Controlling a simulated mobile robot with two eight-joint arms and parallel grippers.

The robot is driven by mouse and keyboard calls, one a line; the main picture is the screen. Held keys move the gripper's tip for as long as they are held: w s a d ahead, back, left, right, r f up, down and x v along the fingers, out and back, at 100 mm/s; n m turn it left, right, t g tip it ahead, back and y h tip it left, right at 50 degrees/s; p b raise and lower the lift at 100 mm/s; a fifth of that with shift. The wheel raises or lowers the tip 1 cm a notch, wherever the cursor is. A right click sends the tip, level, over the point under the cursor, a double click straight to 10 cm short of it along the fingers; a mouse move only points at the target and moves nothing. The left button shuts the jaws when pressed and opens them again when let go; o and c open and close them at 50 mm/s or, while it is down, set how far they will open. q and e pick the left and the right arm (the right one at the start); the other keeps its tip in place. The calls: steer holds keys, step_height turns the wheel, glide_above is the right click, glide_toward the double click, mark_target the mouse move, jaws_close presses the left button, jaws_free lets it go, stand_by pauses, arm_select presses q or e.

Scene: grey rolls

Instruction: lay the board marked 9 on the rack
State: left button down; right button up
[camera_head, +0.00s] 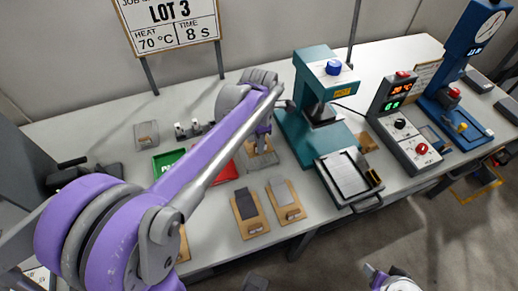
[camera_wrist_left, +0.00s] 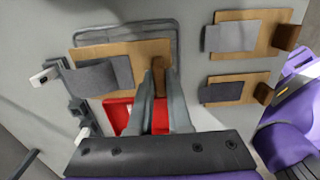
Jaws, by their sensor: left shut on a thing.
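My left gripper (camera_wrist_left: 161,100) is shut on the upright brown end block of a wooden board (camera_wrist_left: 142,52) carrying a grey strip. In the head view this board (camera_head: 262,158) is partly behind my left arm, at the middle of the table. In the wrist view it lies over a grey rounded frame (camera_wrist_left: 165,27), perhaps the rack; I cannot tell whether they touch. Two similar boards (camera_head: 250,213) (camera_head: 286,200) lie nearer the table's front edge. The board markings are too small to read. My right gripper does not clearly show.
A red tray (camera_wrist_left: 117,113) lies beside the held board, and a green tray (camera_head: 166,161) is to its left. A teal press (camera_head: 318,85) stands to the right, with a handled plate (camera_head: 345,177) in front. A control box (camera_head: 405,130) is farther right.

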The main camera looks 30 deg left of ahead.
arm_select(q)
steer(key=shift+f, duration=1.55)
steer(key=shift+f, duration=0.15)
steer(key=c, duration=0.9)
jaws_free()
steer(key=shift+o, duration=0.2)
